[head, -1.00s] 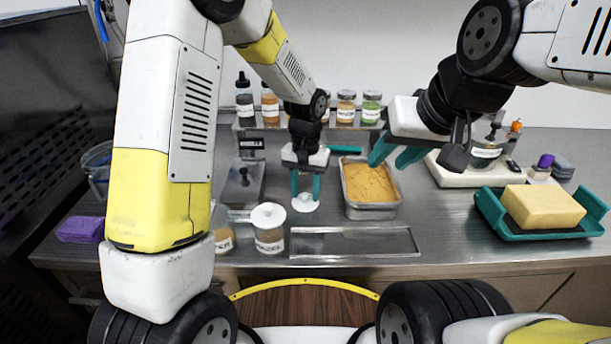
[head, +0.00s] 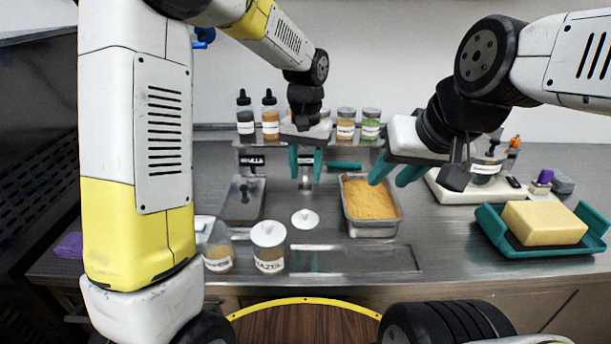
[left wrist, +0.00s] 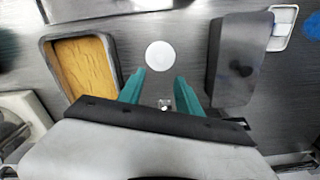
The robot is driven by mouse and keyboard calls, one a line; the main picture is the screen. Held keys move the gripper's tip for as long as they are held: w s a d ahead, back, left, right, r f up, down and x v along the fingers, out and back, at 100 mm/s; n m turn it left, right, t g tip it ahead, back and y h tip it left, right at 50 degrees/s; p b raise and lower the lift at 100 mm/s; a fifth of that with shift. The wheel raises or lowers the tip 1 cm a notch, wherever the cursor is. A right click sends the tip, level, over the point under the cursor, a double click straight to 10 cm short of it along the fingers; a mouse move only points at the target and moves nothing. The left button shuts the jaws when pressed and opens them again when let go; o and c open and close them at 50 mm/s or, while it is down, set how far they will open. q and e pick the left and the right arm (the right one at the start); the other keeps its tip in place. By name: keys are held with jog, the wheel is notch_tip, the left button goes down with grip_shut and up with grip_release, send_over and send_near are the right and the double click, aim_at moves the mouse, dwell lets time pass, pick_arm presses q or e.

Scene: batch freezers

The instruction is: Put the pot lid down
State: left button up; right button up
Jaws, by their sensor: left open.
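The pot lid (head: 305,219), a small white disc with a knob, lies on the metal counter between the jars and the yellow-filled pan. It also shows as a white disc in the left wrist view (left wrist: 159,56). My left gripper (head: 304,178) is open and empty, above and behind the lid and apart from it. Its teal fingers (left wrist: 160,82) show spread in the left wrist view. My right gripper (head: 394,180) is open and empty, above the pan's right side.
A metal pan (head: 374,230) of yellow stuff stands right of the lid. A lidded jar (head: 268,262) and another jar (head: 218,262) stand to its left. A grey box (head: 243,203) is behind them. A teal tray (head: 489,229) with a yellow block is at right.

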pick_arm(q)
jog(key=s+a+r+n+t+h, duration=0.1)
jog(key=s+a+r+t, duration=0.2)
jog(key=s+a+r, duration=0.6)
jog(key=s+a+r+n+t, duration=0.1)
jog(key=s+a, duration=0.1)
jog(key=s, duration=0.3)
jog(key=s+a+r+n+t+h, duration=0.1)
jog(key=s+a+t, duration=0.1)
jog(key=s, duration=0.3)
jog(key=shift+s+a+r, duration=0.2)
jog(key=shift+s+a, duration=0.1)
jog(key=shift+a, duration=0.35)
jog(key=shift+c, duration=0.5)
jog(key=shift+a, duration=0.15)
